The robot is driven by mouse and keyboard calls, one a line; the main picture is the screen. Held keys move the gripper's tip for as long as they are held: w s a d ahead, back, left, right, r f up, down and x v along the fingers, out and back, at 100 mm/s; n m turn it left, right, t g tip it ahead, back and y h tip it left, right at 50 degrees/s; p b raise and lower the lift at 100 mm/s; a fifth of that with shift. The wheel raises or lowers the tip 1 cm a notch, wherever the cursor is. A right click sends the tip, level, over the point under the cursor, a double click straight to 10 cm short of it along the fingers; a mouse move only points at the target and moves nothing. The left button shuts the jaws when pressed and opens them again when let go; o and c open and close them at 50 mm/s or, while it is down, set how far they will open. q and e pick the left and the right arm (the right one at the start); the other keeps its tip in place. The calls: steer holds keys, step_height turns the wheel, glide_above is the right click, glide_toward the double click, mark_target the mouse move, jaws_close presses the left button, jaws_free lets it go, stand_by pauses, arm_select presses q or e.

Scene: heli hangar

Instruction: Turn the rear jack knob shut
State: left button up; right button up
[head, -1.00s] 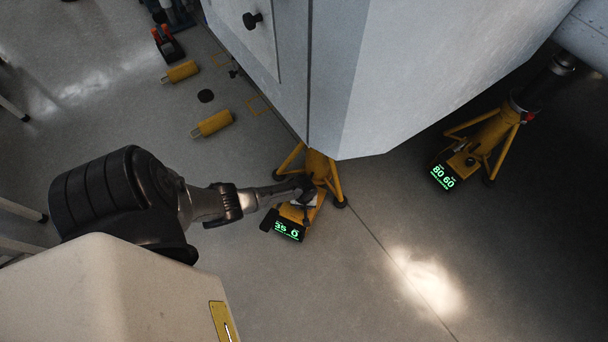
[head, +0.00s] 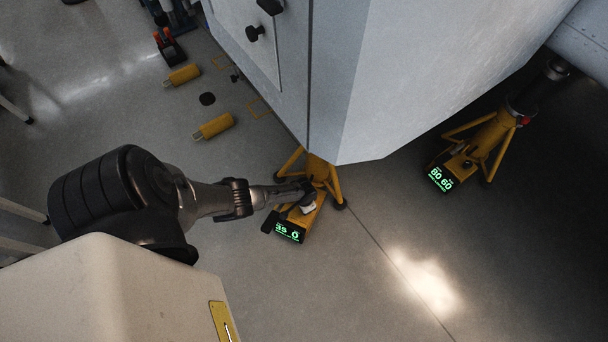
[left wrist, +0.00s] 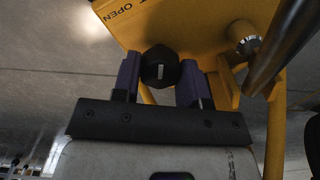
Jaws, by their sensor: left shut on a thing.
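The yellow jack (head: 318,170) under the pale hull's near corner has a green display (head: 289,232) reading 35 and 0. My left gripper (head: 307,187) reaches over it from the left. In the left wrist view, the black knob (left wrist: 160,66) with a pale index mark sits between the two purple-grey fingers, and the gripper is shut on it. The knob is on the jack's yellow plate (left wrist: 185,22), which is printed OPEN with an arrow. In the head view my gripper hides the knob. My right gripper is not in view.
A second yellow jack (head: 487,140) with its own green display (head: 441,180) stands at right. The large pale hull (head: 420,70) overhangs both. The floor at lower right is clear.

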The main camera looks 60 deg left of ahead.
arm_select(q)
steer(key=m, duration=0.3)
steer(key=shift+f, duration=0.1)
steer(key=shift+m, duration=0.5)
steer(key=o, duration=0.9)
